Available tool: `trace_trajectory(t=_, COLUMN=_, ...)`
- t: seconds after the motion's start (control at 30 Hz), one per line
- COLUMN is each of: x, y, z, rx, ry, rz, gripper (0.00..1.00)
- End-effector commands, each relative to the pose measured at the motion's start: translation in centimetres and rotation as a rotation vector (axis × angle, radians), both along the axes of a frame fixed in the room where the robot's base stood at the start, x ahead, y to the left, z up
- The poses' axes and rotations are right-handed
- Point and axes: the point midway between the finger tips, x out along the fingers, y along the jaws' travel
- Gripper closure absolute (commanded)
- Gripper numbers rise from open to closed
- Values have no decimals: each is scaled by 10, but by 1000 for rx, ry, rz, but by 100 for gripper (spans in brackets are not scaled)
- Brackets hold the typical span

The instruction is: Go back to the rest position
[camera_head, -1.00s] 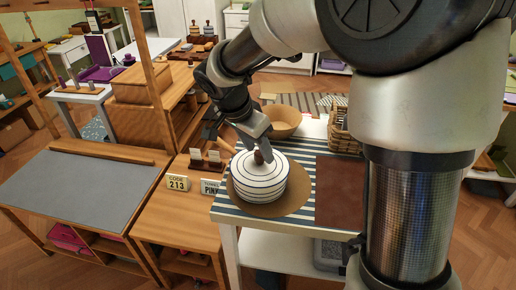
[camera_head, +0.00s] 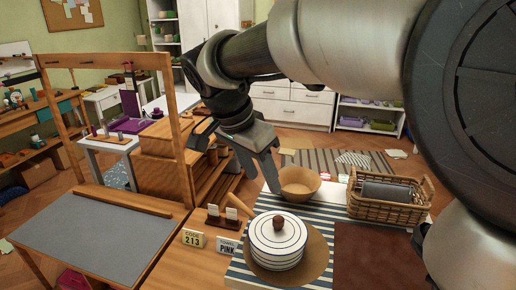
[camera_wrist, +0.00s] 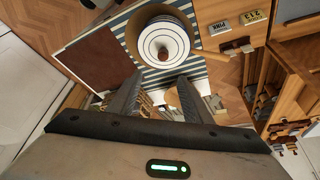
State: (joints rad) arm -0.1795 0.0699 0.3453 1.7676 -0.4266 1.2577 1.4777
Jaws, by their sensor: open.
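My gripper (camera_head: 262,168) is open and empty. In the head view it hangs above the table, up and to the left of a white lidded pot (camera_head: 277,243) with dark stripes and a brown knob. The pot stands upright with its lid on, on a round tan mat (camera_head: 316,258). In the wrist view the two fingers (camera_wrist: 152,98) point toward the pot (camera_wrist: 163,42), with clear space between fingertips and knob.
A wooden bowl (camera_head: 299,183) and a wicker basket (camera_head: 385,213) holding a grey roll stand behind the pot. Small signs reading 213 (camera_head: 193,238) and PINK (camera_head: 229,247) stand left of it. A grey-topped desk (camera_head: 95,235) is at the left.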

Motion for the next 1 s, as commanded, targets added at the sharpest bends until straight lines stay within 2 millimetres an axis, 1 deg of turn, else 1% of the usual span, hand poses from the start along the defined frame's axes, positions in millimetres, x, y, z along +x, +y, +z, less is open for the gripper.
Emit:
trace_trajectory(t=0.03, x=-9, y=-11, z=5, rx=-2, ry=2, rz=33, gripper=55)
trace_trajectory(t=0.07, x=-16, y=-19, z=7, rx=-4, ry=7, rz=63, gripper=55)
trace_trajectory(t=0.17, x=-46, y=-50, z=11, rx=-5, ry=22, rz=199, gripper=55)
trace_trajectory(t=0.2, x=-60, y=-63, z=11, rx=-4, ry=25, rz=262, gripper=55)
trace_trajectory(t=0.3, x=-91, y=-88, z=6, rx=0, ry=21, rz=411, gripper=55)
trace_trajectory(t=0.4, x=-115, y=-104, z=-1, rx=0, ry=3, rz=530, gripper=55)
trace_trajectory(t=0.5, x=-134, y=-113, z=-9, rx=-3, ry=-22, rz=627, gripper=55)
trace_trajectory(t=0.6, x=-150, y=-121, z=-16, rx=-12, ry=-54, rz=713, gripper=55)
trace_trajectory(t=0.77, x=-172, y=-127, z=-31, rx=-35, ry=-112, rz=836, gripper=55)
trace_trajectory(t=0.8, x=-169, y=-126, z=-6, rx=-34, ry=-105, rz=835, gripper=55)
trace_trajectory(t=0.97, x=-168, y=-126, z=27, rx=-34, ry=-101, rz=833, gripper=55)
trace_trajectory(t=1.0, x=-168, y=-126, z=37, rx=-34, ry=-101, rz=833, gripper=55)
